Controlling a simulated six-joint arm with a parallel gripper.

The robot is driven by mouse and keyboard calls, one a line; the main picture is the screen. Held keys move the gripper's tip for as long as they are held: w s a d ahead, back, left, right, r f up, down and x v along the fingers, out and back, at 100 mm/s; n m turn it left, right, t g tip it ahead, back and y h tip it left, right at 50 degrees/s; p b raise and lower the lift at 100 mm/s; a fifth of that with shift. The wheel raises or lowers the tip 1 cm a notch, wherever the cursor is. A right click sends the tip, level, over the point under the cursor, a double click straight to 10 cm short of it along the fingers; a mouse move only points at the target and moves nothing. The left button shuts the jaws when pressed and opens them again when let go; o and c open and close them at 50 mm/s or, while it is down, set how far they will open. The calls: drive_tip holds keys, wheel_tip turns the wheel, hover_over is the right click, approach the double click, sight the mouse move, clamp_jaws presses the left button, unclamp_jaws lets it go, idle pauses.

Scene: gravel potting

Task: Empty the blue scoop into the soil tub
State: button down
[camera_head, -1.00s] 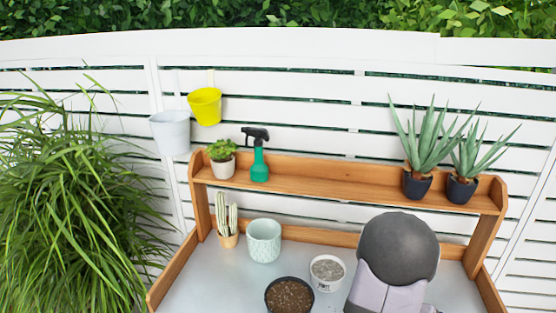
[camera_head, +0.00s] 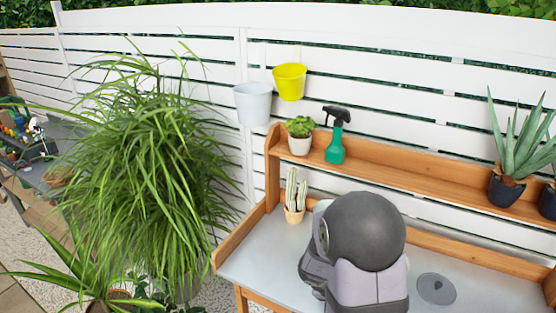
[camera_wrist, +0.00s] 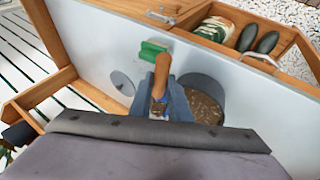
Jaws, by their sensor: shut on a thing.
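In the wrist view my gripper (camera_wrist: 166,108) is shut on the blue scoop (camera_wrist: 162,74), whose wooden handle stands out between the grey-blue fingers. Only a small bit of blue shows below the handle; the bowl and whatever it holds are hidden. The soil tub (camera_wrist: 186,78), dark grey with brown soil inside, is just right of the gripper in the wrist view, partly covered by it. In the head view my arm hides the gripper, scoop and tub.
A grey disc (camera_head: 436,288) lies flat on the bench (camera_head: 490,290). A cactus pot (camera_head: 294,214) stands left of my arm. A green tool (camera_wrist: 152,48) lies beyond the handle in the wrist view. The shelf (camera_head: 400,170) holds a spray bottle (camera_head: 336,140) and plants.

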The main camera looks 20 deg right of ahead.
drive_tip(key=w+a+n+t, duration=0.2)
drive_tip(key=w+a+n, duration=0.1)
drive_tip(key=a, duration=0.7)
drive_tip(key=w+a+n+t+y, duration=0.1)
drive_tip(key=w+a+n+t, duration=0.1)
drive_tip(key=a, duration=0.8)
drive_tip(key=shift+w+a+n, duration=0.3)
drive_tip(key=shift+w+n, duration=0.45)
drive_tip(key=shift+n, duration=0.25)
drive_tip(key=shift+r, duration=0.15)
wheel_tip(320, 180, up, 6)
drive_tip(key=p, duration=0.9)
wheel_tip(320, 180, down, 6)
drive_tip(key=b, duration=0.9)
